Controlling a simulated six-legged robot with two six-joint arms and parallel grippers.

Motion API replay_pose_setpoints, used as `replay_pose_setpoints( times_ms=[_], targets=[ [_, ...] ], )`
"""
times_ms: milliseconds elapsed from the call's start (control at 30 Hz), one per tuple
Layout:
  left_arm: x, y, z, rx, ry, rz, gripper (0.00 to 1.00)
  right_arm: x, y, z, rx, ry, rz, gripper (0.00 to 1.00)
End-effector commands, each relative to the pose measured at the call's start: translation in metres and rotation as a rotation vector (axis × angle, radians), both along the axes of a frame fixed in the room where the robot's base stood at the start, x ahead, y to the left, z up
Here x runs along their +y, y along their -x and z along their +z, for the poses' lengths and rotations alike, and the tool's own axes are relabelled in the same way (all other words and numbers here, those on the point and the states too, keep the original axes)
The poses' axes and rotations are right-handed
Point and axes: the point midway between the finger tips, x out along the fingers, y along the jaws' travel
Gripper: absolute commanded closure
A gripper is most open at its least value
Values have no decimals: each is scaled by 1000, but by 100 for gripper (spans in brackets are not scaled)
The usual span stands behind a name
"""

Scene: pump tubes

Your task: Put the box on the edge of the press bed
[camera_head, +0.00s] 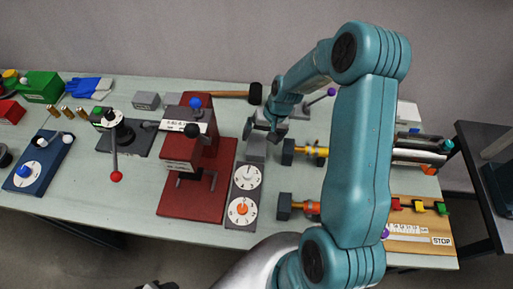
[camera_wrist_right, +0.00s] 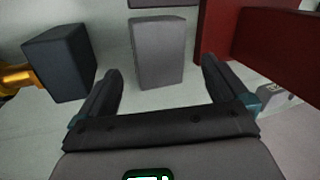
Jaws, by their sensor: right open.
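The grey box (camera_head: 256,149) stands on the table between the red press and the dark blocks on the brass fittings. In the right wrist view the grey box (camera_wrist_right: 158,52) lies ahead, between the lines of the two fingers. My right gripper (camera_head: 262,128) is open and empty at the far side of the box; its fingers (camera_wrist_right: 160,85) show apart in the wrist view. The press has a flat red bed (camera_head: 176,205); its red side (camera_wrist_right: 275,40) shows at the right of the wrist view. A dark part at the head view's bottom edge may be my left gripper (camera_head: 158,285).
A dial panel (camera_head: 241,192) lies in front of the box, beside the press bed. Dark blocks with brass fittings (camera_head: 310,150) stand to the right. A hammer (camera_head: 235,94) lies behind. Another grey block (camera_head: 146,100) stands back left. My right arm covers part of the table's right side.

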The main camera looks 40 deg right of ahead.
Motion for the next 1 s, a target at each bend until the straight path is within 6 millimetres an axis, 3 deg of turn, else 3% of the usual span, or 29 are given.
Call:
replay_pose_setpoints(
  times_ms=[200,467,633,1000],
  targets=[
    [0,0,-21,0,0,0,57,9,-5,-39,3,-2,2,0],
    [0,0,-20,0,0,0,57,10,-6,-40,1,-1,0,0],
    [0,0,-20,0,0,0,57,10,-6,-40,1,-1,1,55],
    [0,0,-20,0,0,0,57,10,-6,-40,1,-1,1,64]
  ],
)
